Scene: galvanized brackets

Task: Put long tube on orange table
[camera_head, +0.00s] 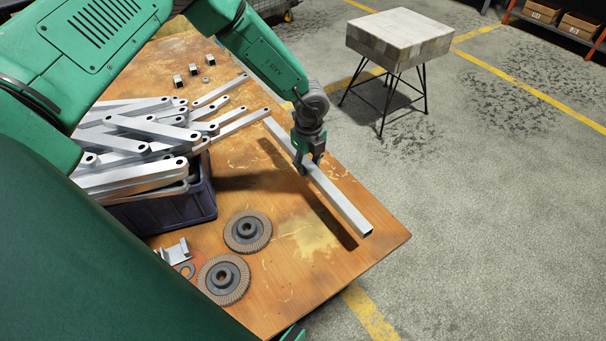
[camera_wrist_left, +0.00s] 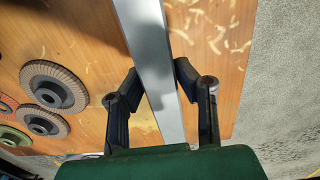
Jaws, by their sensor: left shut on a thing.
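A long square metal tube (camera_head: 340,201) is held above the orange-brown wooden table (camera_head: 375,244). My left gripper (camera_head: 306,167) is shut on the tube near its middle, and the tube's shadow falls on the table beneath. In the left wrist view, the tube (camera_wrist_left: 155,60) runs between the two dark fingers of the left gripper (camera_wrist_left: 156,85). The table (camera_wrist_left: 215,45) lies below it. My right gripper is not visible in either view.
A dark bin (camera_head: 163,213) heaped with metal tubes stands on the table's left. Two abrasive discs (camera_head: 247,232) (camera_head: 224,278) and small metal parts (camera_head: 179,81) lie nearby. A wooden stool (camera_head: 400,36) stands on the floor beyond. The table's front right corner is clear.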

